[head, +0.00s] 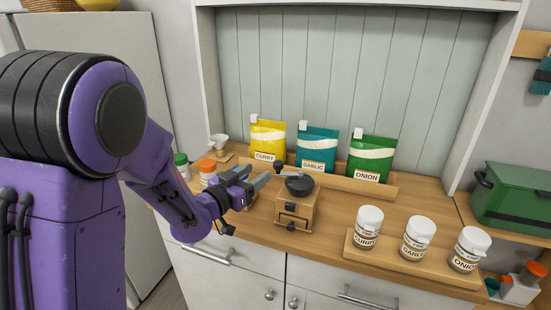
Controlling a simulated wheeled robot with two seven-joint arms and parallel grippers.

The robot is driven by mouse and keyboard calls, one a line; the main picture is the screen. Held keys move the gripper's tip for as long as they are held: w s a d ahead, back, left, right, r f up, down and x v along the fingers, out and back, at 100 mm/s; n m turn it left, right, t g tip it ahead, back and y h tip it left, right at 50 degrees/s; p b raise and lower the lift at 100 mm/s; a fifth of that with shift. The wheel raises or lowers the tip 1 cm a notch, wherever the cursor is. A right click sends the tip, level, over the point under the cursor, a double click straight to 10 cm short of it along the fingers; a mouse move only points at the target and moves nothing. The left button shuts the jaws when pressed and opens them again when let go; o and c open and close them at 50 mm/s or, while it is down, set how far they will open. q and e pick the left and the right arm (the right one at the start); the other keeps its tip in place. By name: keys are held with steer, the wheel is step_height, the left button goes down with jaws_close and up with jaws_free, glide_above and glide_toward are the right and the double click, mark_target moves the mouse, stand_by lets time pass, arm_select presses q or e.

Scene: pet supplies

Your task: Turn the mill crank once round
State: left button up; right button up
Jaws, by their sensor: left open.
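The mill (297,209) is a small wooden box with a dark round top and a front drawer with a dark knob. It stands upright on the wooden counter near the middle. Its dark crank (287,173) reaches up and left from the top, with the knob at its left end. My left gripper (264,180) is open just left of the crank, its fingers pointing right. It looks close to the crank knob, but I cannot tell whether they touch. My left arm hides part of the counter. My right gripper is out of view.
Yellow, teal and green pouches (316,147) stand on a wooden ledge behind the mill. White-lidded jars (417,238) stand on a board at the right front. Jars with green and orange lids (207,169) and a white funnel (219,141) are at the left. A green box (513,198) is far right.

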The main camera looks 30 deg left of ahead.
mark_target(276, 165)
arm_select(q)
steer(key=w, duration=0.2)
steer(key=w+d+p, duration=0.1)
steer(key=w, duration=0.2)
steer(key=w+d, duration=0.1)
steer(key=w, duration=0.2)
steer(key=shift+w+f+p, duration=0.1)
steer(key=shift+w+p, duration=0.15)
steer(key=shift+p, duration=0.15)
steer(key=shift+w, duration=0.15)
steer(key=shift+a, duration=0.2)
